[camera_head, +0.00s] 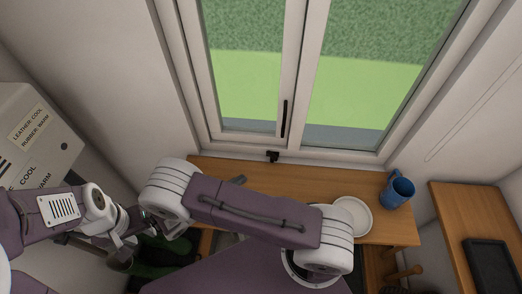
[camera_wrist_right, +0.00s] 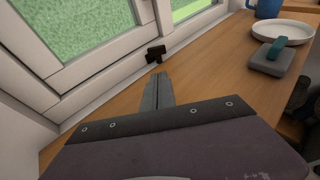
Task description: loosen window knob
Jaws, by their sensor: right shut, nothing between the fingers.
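The black window knob (camera_head: 272,156) sits at the bottom of the window frame, just above the wooden bench top. It also shows in the right wrist view (camera_wrist_right: 155,53), directly ahead of my right fingertips. My right gripper (camera_head: 238,180) is shut and empty, low over the bench and left of the knob in the head view. In the right wrist view its grey fingers (camera_wrist_right: 160,78) lie together, and a small gap to the knob seems to show. My left gripper (camera_head: 145,222) is at the lower left, partly hidden behind my right arm; its jaws are unclear.
A white plate (camera_head: 352,217) and a blue mug (camera_head: 398,190) stand on the bench's right part. A grey block (camera_wrist_right: 271,60) with a teal top lies near the plate. A labelled white box (camera_head: 40,130) is at left. The bench near the knob is clear.

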